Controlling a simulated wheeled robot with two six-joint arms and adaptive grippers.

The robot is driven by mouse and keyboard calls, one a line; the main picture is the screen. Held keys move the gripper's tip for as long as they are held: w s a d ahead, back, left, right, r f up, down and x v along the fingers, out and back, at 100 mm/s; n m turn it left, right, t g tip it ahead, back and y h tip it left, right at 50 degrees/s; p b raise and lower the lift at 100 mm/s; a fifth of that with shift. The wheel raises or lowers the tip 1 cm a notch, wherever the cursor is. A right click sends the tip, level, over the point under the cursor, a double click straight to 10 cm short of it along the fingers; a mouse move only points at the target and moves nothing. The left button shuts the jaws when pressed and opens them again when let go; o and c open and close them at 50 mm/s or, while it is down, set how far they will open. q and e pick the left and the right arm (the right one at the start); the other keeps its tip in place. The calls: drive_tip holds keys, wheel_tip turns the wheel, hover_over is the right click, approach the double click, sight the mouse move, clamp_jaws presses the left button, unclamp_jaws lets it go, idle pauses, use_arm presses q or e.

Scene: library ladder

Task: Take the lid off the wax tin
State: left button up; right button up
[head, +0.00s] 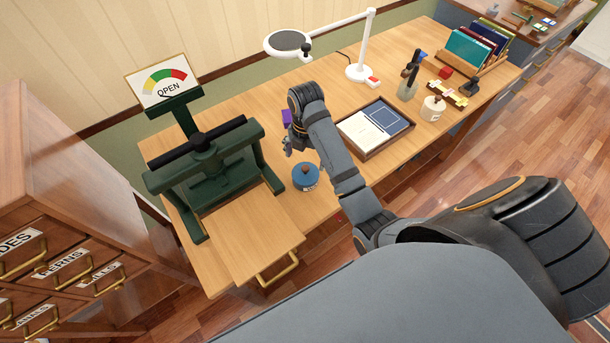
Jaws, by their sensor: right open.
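The wax tin (305,184) is a small round blue tin with pale lettering on its side. It stands upright on the wooden desk, right of the green press. Its lid, with a brown knob (306,168) on top, sits on it. My right gripper (288,151) is open and empty, a little above and to the left of the tin in the picture, apart from it. My right arm passes just right of the tin. My left gripper is out of view.
A green press (207,160) with an OPEN dial sign (163,82) stands left. A purple object (286,117) is partly hidden behind my gripper. A tray (375,128) with papers lies right, a white magnifier lamp (361,72) behind. Bare desk lies in front of the tin.

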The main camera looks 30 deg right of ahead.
sight(306, 168)
drive_tip(key=shift+s+f+b, duration=0.15)
drive_tip(key=shift+f+b, duration=0.1)
drive_tip(key=shift+b, duration=0.05)
wheel_tip(306, 168, down, 4)
drive_tip(key=b, duration=0.3)
drive_tip(key=shift+f+b, duration=0.3)
drive_tip(key=shift+b, duration=0.1)
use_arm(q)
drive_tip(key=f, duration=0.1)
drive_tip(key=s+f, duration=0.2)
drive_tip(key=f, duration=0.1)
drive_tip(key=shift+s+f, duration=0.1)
use_arm(e)
drive_tip(key=shift+r, duration=0.1)
drive_tip(key=shift+c, duration=0.6)
drive_tip(key=c, duration=0.7)
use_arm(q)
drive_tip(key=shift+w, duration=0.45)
use_arm(e)
clamp_jaws()
drive_tip(key=shift+r, duration=0.1)
